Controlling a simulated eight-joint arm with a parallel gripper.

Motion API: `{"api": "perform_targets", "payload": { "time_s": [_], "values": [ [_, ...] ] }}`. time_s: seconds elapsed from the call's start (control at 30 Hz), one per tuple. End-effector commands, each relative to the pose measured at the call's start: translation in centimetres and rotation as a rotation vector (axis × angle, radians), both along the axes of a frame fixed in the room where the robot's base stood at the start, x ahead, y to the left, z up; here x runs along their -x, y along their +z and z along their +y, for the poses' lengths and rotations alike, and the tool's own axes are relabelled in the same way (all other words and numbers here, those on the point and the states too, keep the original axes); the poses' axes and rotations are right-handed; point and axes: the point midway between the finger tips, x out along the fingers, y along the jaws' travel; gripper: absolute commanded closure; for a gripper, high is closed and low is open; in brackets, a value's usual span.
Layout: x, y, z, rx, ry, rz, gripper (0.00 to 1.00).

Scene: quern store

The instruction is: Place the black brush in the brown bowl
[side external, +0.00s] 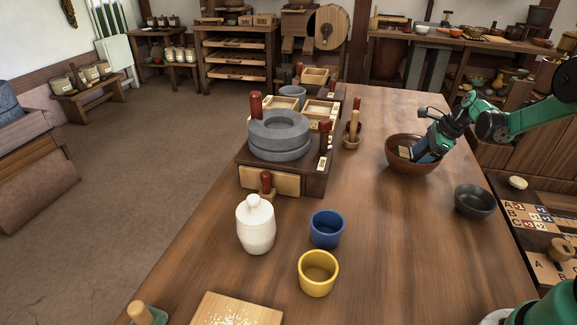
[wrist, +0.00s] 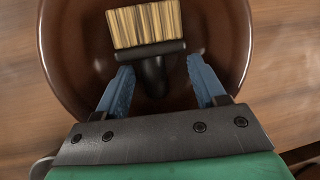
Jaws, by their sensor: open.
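The brown bowl (side external: 398,166) stands on the wooden table, right of the stone quern. The brush, with pale bristles and a black handle (wrist: 153,72), lies inside the bowl (wrist: 62,55) in the wrist view. In the side view only its pale bristles (side external: 404,152) show. My gripper (side external: 422,155) reaches down into the bowl from the right. In the wrist view its two blue fingers (wrist: 157,82) are spread apart on either side of the black handle, with gaps between.
A dark grey bowl (side external: 474,201) stands right of the brown bowl. The quern (side external: 279,135), a white jar (side external: 256,224), a blue cup (side external: 326,229) and a yellow cup (side external: 318,273) stand to the left. A small pot with a wooden tool (side external: 353,133) is nearby. The table's middle is clear.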

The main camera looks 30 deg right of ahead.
Motion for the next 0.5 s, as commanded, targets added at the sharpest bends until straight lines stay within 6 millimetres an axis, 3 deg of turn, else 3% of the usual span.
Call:
{"api": "perform_targets", "payload": {
  "time_s": [0.3, 0.5],
  "values": [
    [0.0, 4.7, 0.0, 0.000, 0.000, 0.000, 0.36],
    [0.0, 6.8, 0.0, 0.000, 0.000, 0.000, 0.36]
  ]
}}
